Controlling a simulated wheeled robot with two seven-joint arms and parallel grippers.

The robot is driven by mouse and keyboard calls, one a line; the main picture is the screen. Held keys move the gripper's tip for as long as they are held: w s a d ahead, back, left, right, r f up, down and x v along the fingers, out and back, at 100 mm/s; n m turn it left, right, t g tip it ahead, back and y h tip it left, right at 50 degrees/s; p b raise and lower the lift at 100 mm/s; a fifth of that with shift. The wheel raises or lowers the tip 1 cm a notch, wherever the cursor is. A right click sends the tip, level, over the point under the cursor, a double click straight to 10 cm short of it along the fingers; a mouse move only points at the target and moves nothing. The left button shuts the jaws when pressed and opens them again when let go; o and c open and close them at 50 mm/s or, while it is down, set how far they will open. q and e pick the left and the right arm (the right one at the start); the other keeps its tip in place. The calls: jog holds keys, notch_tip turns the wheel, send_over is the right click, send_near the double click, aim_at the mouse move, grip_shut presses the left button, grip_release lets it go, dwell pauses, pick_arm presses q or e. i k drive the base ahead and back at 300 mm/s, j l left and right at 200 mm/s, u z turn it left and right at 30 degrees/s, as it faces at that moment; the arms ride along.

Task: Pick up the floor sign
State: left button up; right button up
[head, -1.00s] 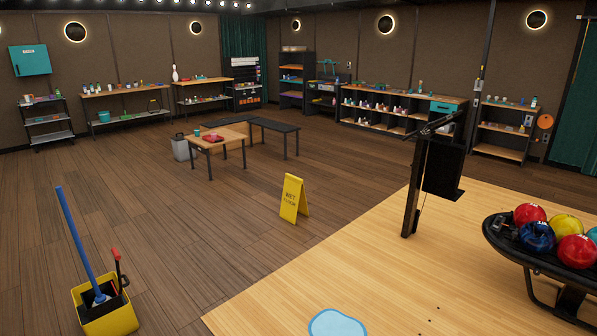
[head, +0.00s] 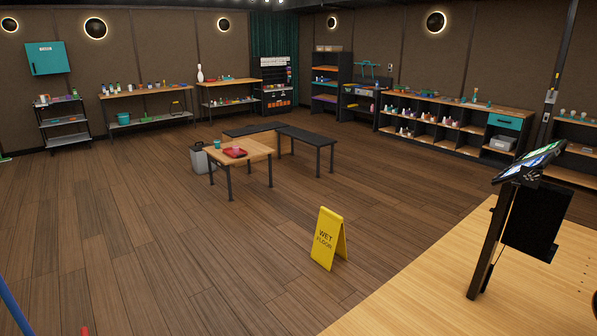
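The yellow floor sign (head: 327,239) stands upright and unfolded like a tent on the dark wood floor, just left of the edge of the pale lane. Its front panel reads "WET FLOOR". Nothing touches it. Neither of my grippers shows in the head view.
A black console on a post (head: 498,228) stands on the pale lane (head: 420,298) to the right. A small wooden table (head: 255,153) with a red tray and black benches (head: 310,137) stand beyond the sign. A blue handle (head: 14,310) shows at lower left. Floor around the sign is clear.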

aim_at(330, 236)
jog(key=i, duration=2.05)
